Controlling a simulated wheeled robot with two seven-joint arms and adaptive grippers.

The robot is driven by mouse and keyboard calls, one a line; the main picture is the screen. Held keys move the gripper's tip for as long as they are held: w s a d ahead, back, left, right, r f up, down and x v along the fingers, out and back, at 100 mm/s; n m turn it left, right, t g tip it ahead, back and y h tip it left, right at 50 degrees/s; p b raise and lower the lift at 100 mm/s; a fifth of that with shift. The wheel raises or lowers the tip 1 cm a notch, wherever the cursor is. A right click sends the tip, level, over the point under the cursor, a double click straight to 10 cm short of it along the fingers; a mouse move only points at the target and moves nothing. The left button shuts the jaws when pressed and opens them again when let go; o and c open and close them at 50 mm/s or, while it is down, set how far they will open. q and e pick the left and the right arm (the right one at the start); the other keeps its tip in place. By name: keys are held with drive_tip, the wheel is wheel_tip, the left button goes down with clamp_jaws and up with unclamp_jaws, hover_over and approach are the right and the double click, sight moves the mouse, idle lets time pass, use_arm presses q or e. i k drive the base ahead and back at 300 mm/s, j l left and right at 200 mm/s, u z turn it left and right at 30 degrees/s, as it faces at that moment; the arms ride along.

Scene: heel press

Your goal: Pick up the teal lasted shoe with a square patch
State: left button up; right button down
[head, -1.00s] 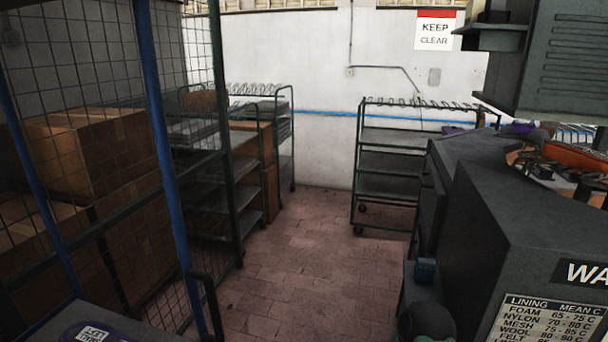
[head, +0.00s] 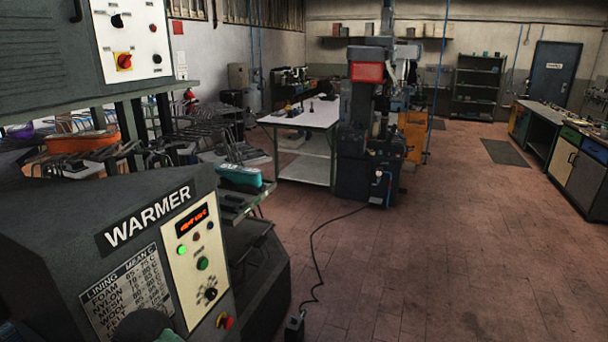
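A teal shoe (head: 240,176) lies on a rack shelf just behind and to the right of the warmer in the head view. It is small and partly dark, and I cannot tell whether it has a square patch. An orange shoe (head: 83,142) sits on a rack further left, behind the warmer. Neither of my grippers can be made out in this view, and nothing is seen touching the teal shoe.
The grey warmer (head: 150,235) fills the lower left. A press machine (head: 366,130) and a white-topped table (head: 305,115) stand beyond. A black cable (head: 313,255) runs over the floor to a small box. The floor (head: 440,240) at centre right is open. Workbenches (head: 562,128) line the right.

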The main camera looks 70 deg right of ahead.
sight(248, 177)
drive_tip(key=z, duration=2.05)
drive_tip(key=i+l+z, duration=0.3)
drive_tip(key=l, duration=0.2)
drive_tip(key=i+l+z, duration=0.55)
drive_tip(key=i, duration=0.45)
drive_tip(key=i+l+z, duration=0.15)
drive_tip(key=i+l, duration=0.2)
drive_tip(key=i, duration=0.3)
drive_tip(key=i+l+z, duration=0.2)
drive_tip(key=i, duration=0.5)
drive_tip(key=i+u, duration=0.3)
drive_tip(key=i, duration=0.3)
drive_tip(key=i+u, duration=0.25)
drive_tip(key=i, duration=0.3)
drive_tip(key=i+l+u, duration=0.3)
drive_tip(key=i, duration=0.25)
drive_tip(key=i+u, duration=0.2)
drive_tip(key=u, duration=0.2)
drive_tip(key=i+u, duration=0.2)
drive_tip(key=u, duration=0.2)
drive_tip(key=i+u, duration=0.2)
drive_tip(key=u, duration=0.25)
drive_tip(key=i+l+u, duration=0.15)
drive_tip(key=u, duration=0.25)
drive_tip(key=i+l+u, duration=0.15)
drive_tip(key=u, duration=0.25)
drive_tip(key=k+l, duration=0.05)
drive_tip(key=l, duration=0.05)
